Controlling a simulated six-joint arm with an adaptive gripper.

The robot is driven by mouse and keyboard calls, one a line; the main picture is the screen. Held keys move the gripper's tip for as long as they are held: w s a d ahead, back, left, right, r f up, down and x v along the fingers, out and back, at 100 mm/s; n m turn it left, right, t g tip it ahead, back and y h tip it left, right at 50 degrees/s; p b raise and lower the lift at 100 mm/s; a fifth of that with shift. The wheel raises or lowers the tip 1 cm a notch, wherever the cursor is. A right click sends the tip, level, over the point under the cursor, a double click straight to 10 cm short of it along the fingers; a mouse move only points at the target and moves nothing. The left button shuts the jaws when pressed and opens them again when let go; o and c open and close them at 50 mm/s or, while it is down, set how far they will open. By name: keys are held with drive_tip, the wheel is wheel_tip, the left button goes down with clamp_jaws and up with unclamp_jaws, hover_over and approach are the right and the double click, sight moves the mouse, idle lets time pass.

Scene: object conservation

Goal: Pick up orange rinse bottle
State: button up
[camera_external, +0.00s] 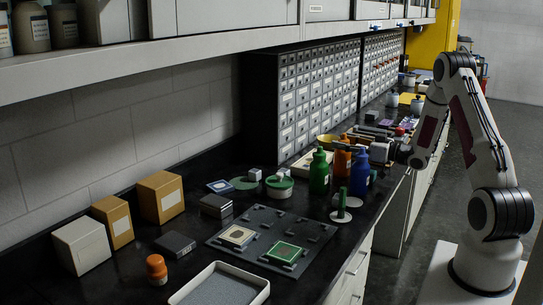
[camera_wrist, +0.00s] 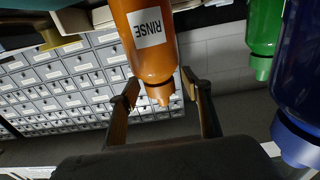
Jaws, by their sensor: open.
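The orange rinse bottle (camera_external: 342,160) stands on the dark counter behind the green and blue bottles. In the wrist view the orange bottle (camera_wrist: 150,45) appears upside down, with a white RINSE label. Its narrow top lies between the two fingers of my gripper (camera_wrist: 160,88), with a visible gap at the sides. My gripper (camera_external: 368,148) is open and close to the bottle's upper part in the external view, where its fingertips are hard to make out.
A green bottle (camera_external: 319,173) and a blue bottle (camera_external: 361,175) stand close by. They also show in the wrist view, green (camera_wrist: 264,35) and blue (camera_wrist: 300,75). A small-drawer cabinet (camera_external: 300,95) stands behind. A green post on a white base (camera_external: 341,216) is in front.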

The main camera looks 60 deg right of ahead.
idle(0.3)
clamp_jaws()
drive_tip(key=shift+r, duration=0.1)
drive_tip(key=shift+r, duration=4.95)
